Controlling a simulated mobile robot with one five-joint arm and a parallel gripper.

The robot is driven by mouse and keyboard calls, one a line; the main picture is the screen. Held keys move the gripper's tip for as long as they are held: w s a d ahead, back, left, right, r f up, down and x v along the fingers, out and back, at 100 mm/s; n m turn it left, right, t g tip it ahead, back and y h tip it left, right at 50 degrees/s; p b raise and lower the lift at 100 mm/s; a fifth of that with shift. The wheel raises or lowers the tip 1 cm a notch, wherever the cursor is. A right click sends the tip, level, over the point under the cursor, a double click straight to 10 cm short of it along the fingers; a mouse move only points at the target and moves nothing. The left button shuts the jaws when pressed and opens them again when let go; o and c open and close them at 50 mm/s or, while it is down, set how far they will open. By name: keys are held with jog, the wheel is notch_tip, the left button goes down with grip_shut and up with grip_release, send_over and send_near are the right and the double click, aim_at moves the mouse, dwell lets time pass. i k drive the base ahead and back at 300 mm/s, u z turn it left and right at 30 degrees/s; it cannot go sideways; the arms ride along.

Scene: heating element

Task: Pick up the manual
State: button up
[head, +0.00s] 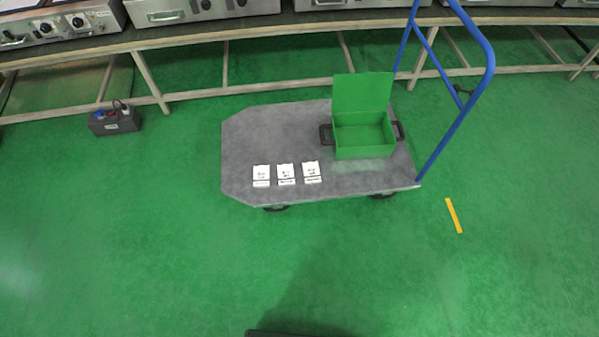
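I cannot tell for sure which thing is the manual. Three small white labelled items, a left one (261,175), a middle one (286,174) and a right one (312,172), lie in a row near the front edge of a grey cart (240,150). Their print is too small to read. A white sheet (18,4) shows partly at the top left on the bench, cut off by the picture's edge. My gripper is not in view. A dark part at the bottom edge may be mine.
An open green box (364,145) stands on the cart's right side, by a blue handle (470,100). A long bench (200,40) with several metal devices runs along the back. A dark power box (115,122) sits on the floor at left.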

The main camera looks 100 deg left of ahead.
aim_at(312, 173)
jog(key=z, duration=0.05)
jog(key=k, duration=2.55)
jog(key=u, duration=2.05)
jog(key=i, duration=1)
jog(key=z, duration=0.05)
